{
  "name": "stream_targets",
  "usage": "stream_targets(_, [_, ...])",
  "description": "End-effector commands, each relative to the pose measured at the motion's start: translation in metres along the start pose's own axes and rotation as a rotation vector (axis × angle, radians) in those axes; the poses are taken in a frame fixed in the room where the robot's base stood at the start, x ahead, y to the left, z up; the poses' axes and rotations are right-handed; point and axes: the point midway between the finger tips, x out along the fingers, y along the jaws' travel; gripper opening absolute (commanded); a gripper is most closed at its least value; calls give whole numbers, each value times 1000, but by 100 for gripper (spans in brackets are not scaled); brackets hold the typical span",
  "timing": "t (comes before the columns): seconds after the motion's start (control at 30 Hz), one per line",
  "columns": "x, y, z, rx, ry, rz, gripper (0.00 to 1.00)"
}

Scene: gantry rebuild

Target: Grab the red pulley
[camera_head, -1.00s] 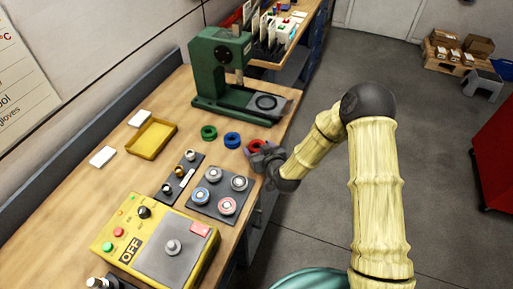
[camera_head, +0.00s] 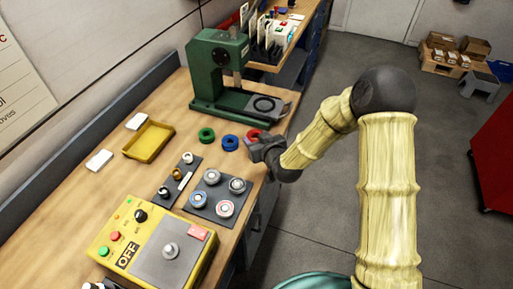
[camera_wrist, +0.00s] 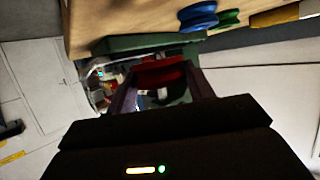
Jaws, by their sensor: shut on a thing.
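The red pulley (camera_head: 252,134) is at the right edge of the workbench, beside the blue and green pulleys. My gripper (camera_head: 257,147) reaches it from the right and partly hides it. In the wrist view, the red pulley (camera_wrist: 160,72) sits between the two fingers of my gripper (camera_wrist: 162,80), which are shut on it. There it appears apart from the bench top, seemingly held a little above it.
A blue pulley (camera_head: 230,142) and a green pulley (camera_head: 206,134) lie just left. A green press (camera_head: 217,75) stands behind. A dark plate (camera_head: 219,212) with several round parts and a yellow control box (camera_head: 130,235) are in front. Open floor lies right.

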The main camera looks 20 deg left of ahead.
Motion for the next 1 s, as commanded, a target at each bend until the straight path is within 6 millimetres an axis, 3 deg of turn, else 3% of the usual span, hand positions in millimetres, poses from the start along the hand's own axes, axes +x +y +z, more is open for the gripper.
stream_targets(0.1, [-7,0,-18,-1,5,1,26])
stream_targets(0.3, [-14,0,-35,-1,3,1,26])
stream_targets(1.0, [-15,-1,-38,0,1,-1,26])
